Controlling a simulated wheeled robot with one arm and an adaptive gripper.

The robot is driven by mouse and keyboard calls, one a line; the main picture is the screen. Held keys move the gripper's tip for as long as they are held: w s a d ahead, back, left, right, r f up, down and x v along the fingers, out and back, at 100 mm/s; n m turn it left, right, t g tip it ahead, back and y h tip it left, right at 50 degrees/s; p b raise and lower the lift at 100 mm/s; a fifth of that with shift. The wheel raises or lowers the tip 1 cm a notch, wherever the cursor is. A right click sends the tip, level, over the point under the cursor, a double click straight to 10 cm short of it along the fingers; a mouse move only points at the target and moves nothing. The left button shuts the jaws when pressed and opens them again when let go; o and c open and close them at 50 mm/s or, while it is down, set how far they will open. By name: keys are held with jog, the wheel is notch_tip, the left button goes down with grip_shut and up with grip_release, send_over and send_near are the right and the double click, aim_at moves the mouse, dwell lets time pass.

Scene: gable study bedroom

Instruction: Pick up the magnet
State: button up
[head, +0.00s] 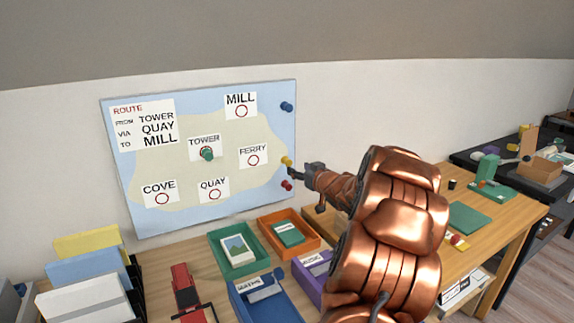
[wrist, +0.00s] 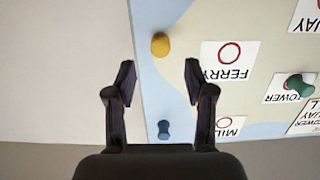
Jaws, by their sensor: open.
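The map board (head: 222,120) on the wall bears several magnets. A blue magnet (head: 286,106) is at its upper right edge, a yellow magnet (head: 287,161) lower on that edge, and a red magnet (head: 287,185) below. A green magnet (head: 208,154) sits on the TOWER card. My gripper (wrist: 159,68) is open and empty, close to the board's right edge. In the wrist view, which is turned over, the yellow magnet (wrist: 160,44) lies just beyond and between the fingertips. The blue magnet (wrist: 163,130) shows between the finger bases; the green one (wrist: 299,85) is at right.
A wooden desk (head: 155,267) below holds a green tray (head: 217,262), an orange tray (head: 310,243), blue and purple trays, and a red stapler-like thing (head: 185,287). Folders (head: 85,275) stand at left. The wall right of the board is bare.

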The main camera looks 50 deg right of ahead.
aim_at(290, 162)
jog(key=shift+r+x, duration=0.2)
jog(key=shift+x, duration=1.4)
jog(key=shift+p+x, duration=0.45)
jog(key=shift+x, duration=1.6)
jog(key=shift+r, duration=0.15)
jog(key=c, duration=0.9)
